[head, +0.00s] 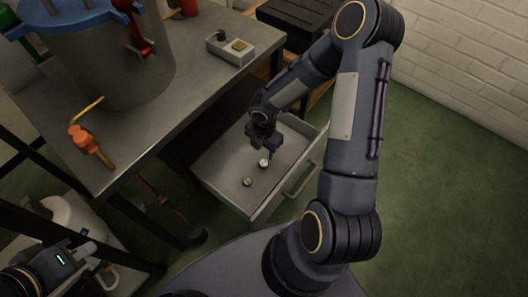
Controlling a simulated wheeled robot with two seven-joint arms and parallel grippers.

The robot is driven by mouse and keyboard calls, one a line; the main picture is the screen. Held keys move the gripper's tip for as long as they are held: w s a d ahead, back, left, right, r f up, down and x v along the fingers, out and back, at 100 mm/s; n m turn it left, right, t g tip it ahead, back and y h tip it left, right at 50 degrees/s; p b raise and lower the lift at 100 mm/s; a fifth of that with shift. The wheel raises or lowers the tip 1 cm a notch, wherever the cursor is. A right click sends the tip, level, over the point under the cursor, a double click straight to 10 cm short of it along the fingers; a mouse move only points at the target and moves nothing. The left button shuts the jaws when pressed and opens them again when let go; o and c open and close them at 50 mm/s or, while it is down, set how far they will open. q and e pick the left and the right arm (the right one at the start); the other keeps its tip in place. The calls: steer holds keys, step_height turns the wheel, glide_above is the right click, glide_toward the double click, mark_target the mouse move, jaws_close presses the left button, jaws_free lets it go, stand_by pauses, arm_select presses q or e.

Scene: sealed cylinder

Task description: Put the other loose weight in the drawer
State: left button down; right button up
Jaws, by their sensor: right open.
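The drawer (225,192) under the workbench is pulled out. Two small round metal weights are inside it: a brighter one (264,163) and a duller one (248,182) nearer the front left. My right gripper (263,151) reaches down into the drawer with its jaws open, its fingertips just above or beside the brighter weight. I cannot tell whether they touch it. My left gripper (97,262) is at the lower left, away from the drawer, partly cut off and dark; its jaw state is unclear.
A white rounded object (70,215) is at the lower left. Green floor (440,200) is clear at right.

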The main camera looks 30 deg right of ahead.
steer(key=s+d+r+m+t+p, duration=0.1)
steer(key=s+r+m, duration=0.2)
steer(key=r+m, duration=0.5)
steer(key=s+d+r+m+t, duration=0.1)
steer(key=s+r+m, duration=0.2)
steer(key=r, duration=0.9)
steer(key=s+a+r+m+t+y, duration=0.3)
steer(key=s+a+r+m, duration=0.3)
steer(key=s+r+m, duration=0.3)
steer(key=s+m, duration=0.2)
steer(key=m, duration=0.2)
steer(key=shift+a+t+y, duration=0.15)
steer(key=shift+t+y, duration=0.15)
steer(key=shift+y, duration=0.1)
steer(key=shift+r+p, duration=0.1)
steer(key=shift+p, duration=0.2)
